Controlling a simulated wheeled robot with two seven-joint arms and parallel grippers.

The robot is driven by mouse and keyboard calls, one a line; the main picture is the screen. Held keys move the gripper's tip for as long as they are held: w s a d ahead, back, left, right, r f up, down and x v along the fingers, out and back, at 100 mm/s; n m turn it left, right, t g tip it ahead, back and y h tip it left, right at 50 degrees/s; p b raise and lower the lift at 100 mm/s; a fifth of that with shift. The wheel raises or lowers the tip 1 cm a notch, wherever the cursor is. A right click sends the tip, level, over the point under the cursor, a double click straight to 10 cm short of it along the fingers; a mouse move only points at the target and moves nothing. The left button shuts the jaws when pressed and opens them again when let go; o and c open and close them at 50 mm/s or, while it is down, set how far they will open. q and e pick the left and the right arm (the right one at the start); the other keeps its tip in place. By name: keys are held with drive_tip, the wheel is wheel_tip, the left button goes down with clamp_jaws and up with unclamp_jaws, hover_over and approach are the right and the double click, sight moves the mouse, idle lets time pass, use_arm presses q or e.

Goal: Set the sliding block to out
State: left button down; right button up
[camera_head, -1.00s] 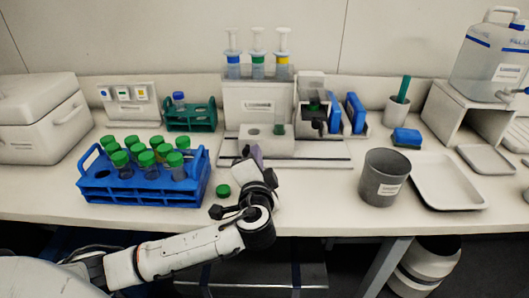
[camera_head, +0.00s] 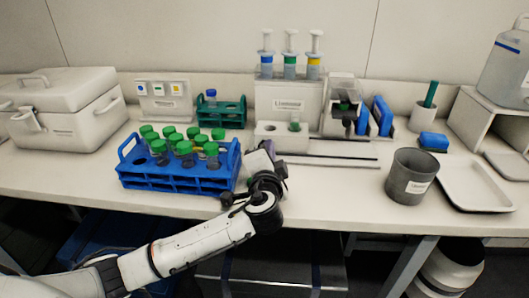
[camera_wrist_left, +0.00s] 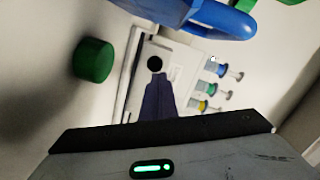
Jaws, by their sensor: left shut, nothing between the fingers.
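The sliding block (camera_head: 267,141) is a white block on a rail in front of the labelled dispenser (camera_head: 290,103). A small green-tinted tube (camera_head: 295,122) stands at its right part, and a dark hole shows at its left. In the left wrist view the block (camera_wrist_left: 178,68) lies just beyond the fingertips, its black hole above them. My left gripper (camera_head: 262,150) is shut and empty at the block's front. Its dark fingers also show in the left wrist view (camera_wrist_left: 158,92). Contact with the block cannot be told. My right gripper is out of view.
A blue rack (camera_head: 180,184) with several green-capped tubes stands close left of the gripper. The bare rail (camera_head: 345,160) runs right. A grey cup (camera_head: 411,178) and white tray (camera_head: 475,185) stand farther right.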

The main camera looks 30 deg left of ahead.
sight(282, 144)
use_arm(q)
drive_tip(key=shift+a+f, duration=0.2)
drive_tip(key=shift+a, duration=0.1)
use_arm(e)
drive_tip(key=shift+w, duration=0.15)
